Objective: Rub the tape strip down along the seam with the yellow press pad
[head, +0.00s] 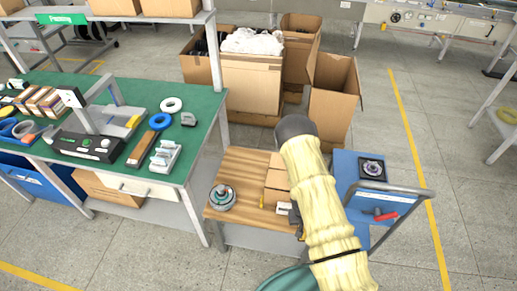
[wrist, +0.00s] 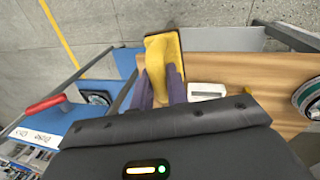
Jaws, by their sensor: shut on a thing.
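The yellow press pad (wrist: 163,50) is between the purple fingers of my gripper (wrist: 160,86) in the wrist view, with its dark flat base showing beside it. My gripper is shut on it, above or near the wooden bench. In the head view my sleeved arm hides most of the gripper (head: 294,214) and the pad. A brown carton (head: 276,180) stands on the wooden bench beside my arm, with a line across it that may be the seam. I cannot make out the tape strip. Whether the pad touches anything cannot be told.
The wooden bench (head: 240,165) holds a round hub motor (head: 222,197) at its left and a small white item (head: 283,208) near my gripper. A green workbench (head: 205,120) is at the left; open cartons stand behind.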

